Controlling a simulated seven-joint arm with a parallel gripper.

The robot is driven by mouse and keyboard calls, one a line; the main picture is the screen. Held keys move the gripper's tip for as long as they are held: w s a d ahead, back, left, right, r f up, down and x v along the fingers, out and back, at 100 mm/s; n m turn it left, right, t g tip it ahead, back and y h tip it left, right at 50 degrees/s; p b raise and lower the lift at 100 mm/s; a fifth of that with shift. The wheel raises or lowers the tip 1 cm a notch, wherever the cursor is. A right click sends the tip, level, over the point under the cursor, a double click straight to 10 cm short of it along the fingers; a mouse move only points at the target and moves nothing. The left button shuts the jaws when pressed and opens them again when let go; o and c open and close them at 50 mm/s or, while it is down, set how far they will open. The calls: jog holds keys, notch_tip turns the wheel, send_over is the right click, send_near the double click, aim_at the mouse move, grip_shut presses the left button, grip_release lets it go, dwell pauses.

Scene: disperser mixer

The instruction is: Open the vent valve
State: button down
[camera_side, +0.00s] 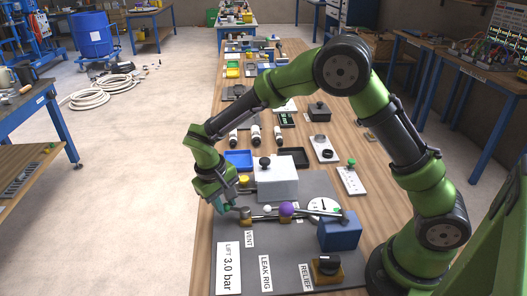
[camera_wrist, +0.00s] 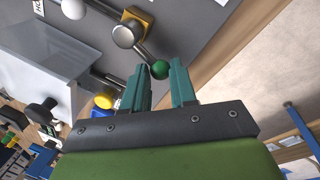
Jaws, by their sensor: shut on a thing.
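The vent valve (camera_side: 245,216) is a small brass-coloured body on the grey rig board, behind the label VENT (camera_side: 250,239). In the wrist view the valve body (camera_wrist: 128,33) has a silver round top and a thin lever ending in a green ball knob (camera_wrist: 160,69). My gripper (camera_side: 227,206) is low at the board's left edge, beside the valve. In the wrist view my gripper (camera_wrist: 162,78) has its teal fingers on either side of the green knob, shut on it. In the side view the fingers largely hide the knob.
A pale box (camera_side: 274,178) with a black knob stands behind the valve line. A yellow knob (camera_side: 244,180), a white ball (camera_side: 267,209) and a purple ball (camera_side: 286,208) are close by. A blue block (camera_side: 339,232) and the relief knob (camera_side: 326,266) sit to the right.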

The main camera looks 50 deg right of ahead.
jog(key=shift+s+a+r+n+t, duration=0.1)
jog(key=shift+s+a+n, duration=0.15)
jog(key=shift+n, duration=0.35)
jog(key=shift+s+a+f+n+t, duration=0.15)
jog(key=shift+a+n, duration=0.2)
jog(key=shift+n, duration=0.25)
jog(key=shift+s+a+r+n+t, duration=0.1)
jog(key=shift+s+a+r+n, duration=0.15)
jog(key=shift+n, duration=0.35)
jog(key=shift+f, duration=0.1)
jog(key=c, duration=0.9)
grip_release()
jog(key=shift+d, duration=0.1)
jog(key=shift+r, duration=0.2)
jog(key=a+r, duration=0.1)
jog(key=r, duration=0.4)
jog(key=a+r, duration=0.1)
jog(key=r, duration=0.4)
jog(key=a+r, duration=0.1)
jog(key=r, duration=0.5)
jog(key=shift+s+a, duration=0.1)
jog(key=shift+s, duration=0.25)
